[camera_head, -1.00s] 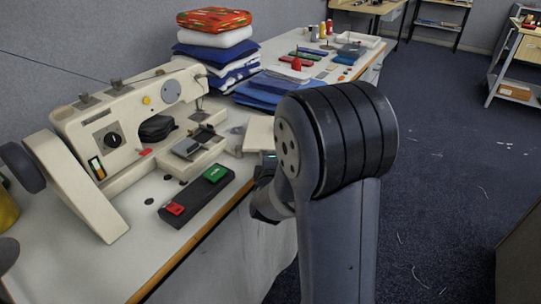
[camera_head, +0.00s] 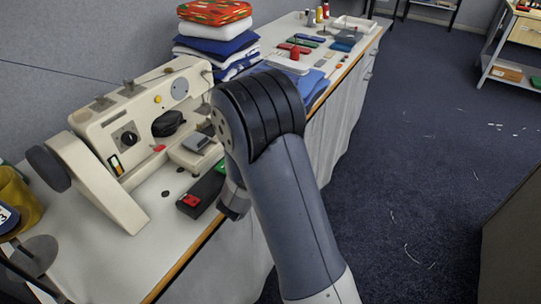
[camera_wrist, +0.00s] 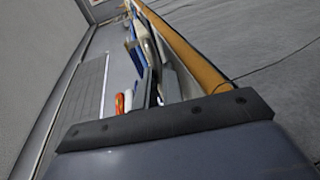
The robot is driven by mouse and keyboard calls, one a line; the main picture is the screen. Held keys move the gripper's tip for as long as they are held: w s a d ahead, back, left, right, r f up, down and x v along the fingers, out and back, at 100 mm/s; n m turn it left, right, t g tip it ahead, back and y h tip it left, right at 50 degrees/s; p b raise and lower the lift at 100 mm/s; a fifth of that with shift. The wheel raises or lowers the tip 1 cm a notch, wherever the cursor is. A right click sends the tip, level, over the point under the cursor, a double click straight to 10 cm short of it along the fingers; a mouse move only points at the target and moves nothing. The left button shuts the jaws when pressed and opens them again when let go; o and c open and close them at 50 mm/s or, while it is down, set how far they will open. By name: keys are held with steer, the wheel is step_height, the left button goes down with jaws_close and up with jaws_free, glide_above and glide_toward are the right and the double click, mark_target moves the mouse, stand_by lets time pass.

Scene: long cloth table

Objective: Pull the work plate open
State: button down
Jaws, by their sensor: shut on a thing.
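The cream sewing machine (camera_head: 140,125) stands at the left of the table in the head view. A small grey metal plate (camera_head: 197,143) shows on its bed. The right end of the bed is hidden behind my arm, and no pulled-out plate is in sight there. My gripper (camera_head: 235,205) is partly seen at the table's front edge, low beside the bed. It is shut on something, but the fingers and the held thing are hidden. In the wrist view, a dark bolted bar and a slate-grey surface, perhaps part of my gripper, fill the near part.
A black control box with a red button (camera_head: 192,201) lies in front of the machine. Folded cloth (camera_head: 225,43) is stacked behind. Small tools and thread spools (camera_head: 318,14) lie farther along the table (camera_head: 170,235). The blue floor (camera_head: 400,170) to the right is open.

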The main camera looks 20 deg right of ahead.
stand_by(0.5)
steer(key=c, duration=1.5)
jaws_free()
steer(key=shift+c, duration=0.2)
steer(key=shift+a, duration=0.15)
steer(key=p+v, duration=0.1)
steer(key=v, duration=0.9)
steer(key=shift+s+a, duration=0.25)
steer(key=shift+a, duration=0.05)
steer(key=shift+w+d, duration=0.1)
steer(key=x, duration=1)
steer(key=shift+w+d+b, duration=0.15)
steer(key=shift+d+b, duration=0.15)
steer(key=shift+b, duration=0.15)
steer(key=shift+a, duration=0.1)
